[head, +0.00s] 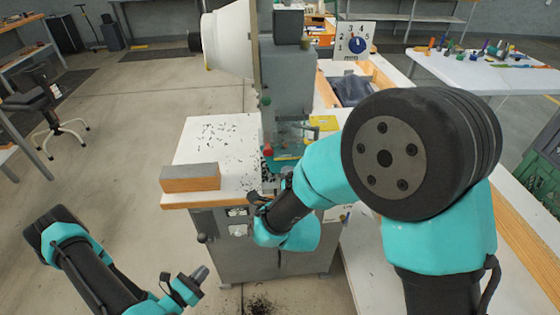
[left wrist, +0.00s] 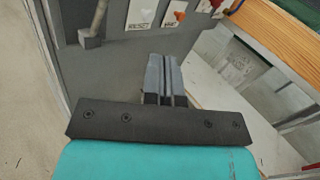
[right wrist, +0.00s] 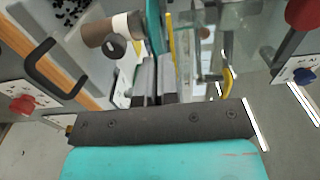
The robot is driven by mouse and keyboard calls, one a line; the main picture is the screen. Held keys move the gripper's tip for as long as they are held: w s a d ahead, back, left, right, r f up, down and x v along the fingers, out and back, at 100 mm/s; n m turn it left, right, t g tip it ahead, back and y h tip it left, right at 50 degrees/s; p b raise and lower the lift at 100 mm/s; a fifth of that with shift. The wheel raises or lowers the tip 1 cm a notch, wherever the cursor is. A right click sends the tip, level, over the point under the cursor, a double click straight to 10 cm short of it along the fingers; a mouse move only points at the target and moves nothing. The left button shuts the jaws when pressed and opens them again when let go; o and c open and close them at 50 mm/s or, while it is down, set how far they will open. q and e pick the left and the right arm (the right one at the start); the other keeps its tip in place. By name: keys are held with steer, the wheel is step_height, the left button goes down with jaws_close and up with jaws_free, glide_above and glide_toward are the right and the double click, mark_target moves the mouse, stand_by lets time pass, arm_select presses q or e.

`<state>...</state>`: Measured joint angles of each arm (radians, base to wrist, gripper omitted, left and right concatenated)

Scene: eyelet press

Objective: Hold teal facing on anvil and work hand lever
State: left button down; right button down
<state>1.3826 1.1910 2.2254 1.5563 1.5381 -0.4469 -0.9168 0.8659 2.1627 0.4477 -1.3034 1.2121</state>
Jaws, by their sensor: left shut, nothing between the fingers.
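The press (head: 287,85) stands on the bench, with its working area partly behind my right arm. A teal piece, apparently the facing, shows at the press (head: 285,157) and edge-on in the right wrist view (right wrist: 153,28). My right gripper (right wrist: 153,72) is shut on its near edge; the head view hides these fingertips. A red ball knob (head: 268,150) shows beside the working area; I cannot tell whether it belongs to the hand lever. My left gripper (head: 200,274) is shut and empty, low in front of the bench and apart from everything. The anvil cannot be made out clearly.
A wood-and-grey block (head: 190,178) sits at the left front corner of the bench top (head: 205,143), among dark scraps. A dark ball-ended rod (head: 202,238) sticks out at the cabinet's left. A dial panel (head: 356,40) stands behind.

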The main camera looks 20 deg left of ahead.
arm_select(q)
steer(key=v, duration=1.2)
